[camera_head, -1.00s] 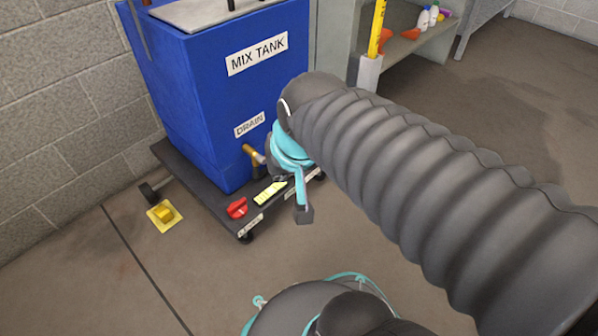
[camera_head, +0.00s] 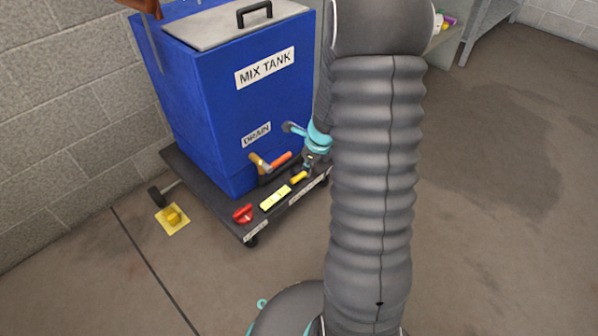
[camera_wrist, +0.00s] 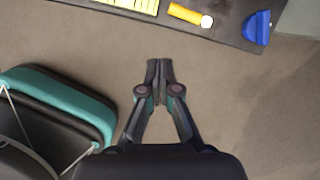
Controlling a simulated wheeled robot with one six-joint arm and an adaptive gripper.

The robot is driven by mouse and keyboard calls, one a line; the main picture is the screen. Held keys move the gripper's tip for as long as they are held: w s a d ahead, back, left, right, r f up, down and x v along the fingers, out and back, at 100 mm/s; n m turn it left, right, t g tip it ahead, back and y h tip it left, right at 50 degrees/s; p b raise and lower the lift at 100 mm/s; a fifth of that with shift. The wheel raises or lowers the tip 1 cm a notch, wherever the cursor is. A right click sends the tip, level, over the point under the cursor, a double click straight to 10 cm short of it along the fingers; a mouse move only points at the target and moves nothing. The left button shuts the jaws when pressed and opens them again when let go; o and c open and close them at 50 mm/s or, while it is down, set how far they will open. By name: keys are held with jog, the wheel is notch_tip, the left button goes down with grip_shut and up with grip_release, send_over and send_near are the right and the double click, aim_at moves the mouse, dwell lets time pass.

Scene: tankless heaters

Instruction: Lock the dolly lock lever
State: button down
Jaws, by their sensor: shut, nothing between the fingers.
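The dark dolly (camera_head: 205,188) stands under the blue mix tank (camera_head: 230,110). Along its front edge sit a red lever-like piece (camera_head: 243,213), a yellow block (camera_head: 275,198) and a short yellow cylinder (camera_head: 299,177). The wrist view shows the yellow cylinder (camera_wrist: 190,14) and a blue wedge-shaped piece (camera_wrist: 257,28) on the dolly's edge. Which piece is the dolly lock lever I cannot tell; the edge labels are too small to read. My gripper (camera_wrist: 160,66) is shut and empty, its fingertips apart from these pieces over bare floor in the wrist view. In the head view it is small and partly hidden.
A drain valve with an orange handle (camera_head: 281,160) sticks out of the tank front above the dolly. A yellow floor plate with a yellow block (camera_head: 172,217) lies left of the dolly. Open floor (camera_head: 480,200) lies to the right. A block wall stands behind on the left.

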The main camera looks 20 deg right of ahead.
aim_at(303, 188)
jog(key=d+f+m, duration=0.3)
jog(key=f+m, duration=0.1)
jog(key=f, duration=0.2)
jog(key=shift+d+g, duration=0.15)
jog(key=shift+g, duration=0.15)
jog(key=w+f+b, duration=0.1)
jog(key=f, duration=0.2)
jog(key=w+a+f+b, duration=0.1)
jog(key=w+f, duration=0.1)
jog(key=f, duration=0.1)
jog(key=w+f+b, duration=0.1)
jog(key=w+f, duration=0.1)
jog(key=shift+a+f, duration=0.25)
jog(key=shift+f, duration=0.15)
jog(key=shift+w+a, duration=0.15)
jog(key=shift+w, duration=0.35)
jog(key=shift+r, duration=0.1)
